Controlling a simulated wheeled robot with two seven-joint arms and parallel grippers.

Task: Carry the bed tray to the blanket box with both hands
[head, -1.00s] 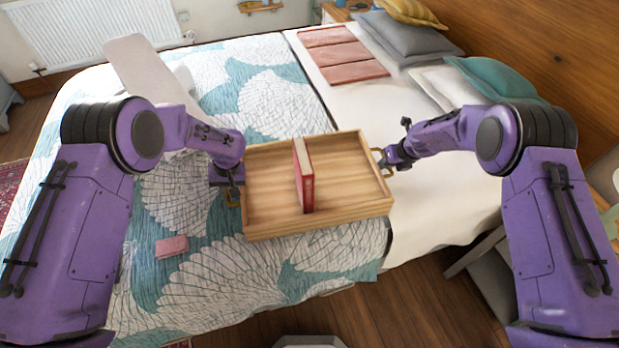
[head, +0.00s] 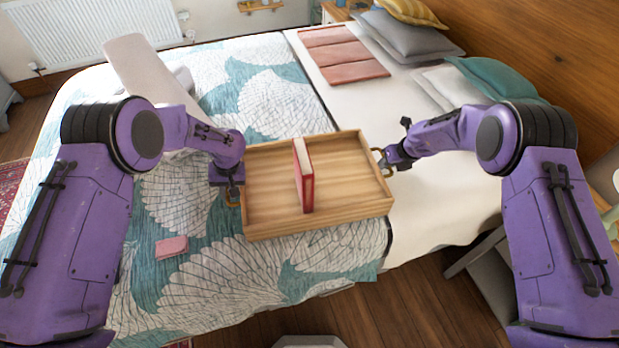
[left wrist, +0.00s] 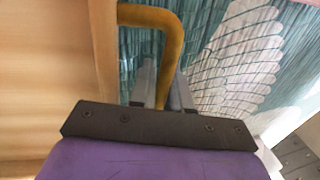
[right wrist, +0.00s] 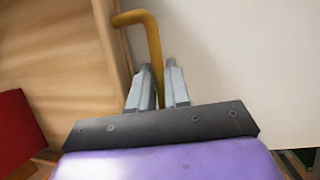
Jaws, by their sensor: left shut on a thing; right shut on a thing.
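The wooden bed tray (head: 270,190) is at the bed's near side in the head view, with a red book (head: 303,178) standing upright in it. My left gripper (head: 232,197) is shut on the tray's left brass handle, which also shows in the left wrist view (left wrist: 172,40). My right gripper (head: 384,161) is shut on the right handle, which shows in the right wrist view (right wrist: 152,40). I cannot tell whether the tray touches the bed. I cannot make out the blanket box in these views.
The bed (head: 440,205) has a teal and white patterned quilt (head: 262,100). A small pink item (head: 172,246) lies on the quilt. Folded pink cloth (head: 340,55) and several pillows (head: 410,35) lie farther back. Wooden floor (head: 400,310) is open in front.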

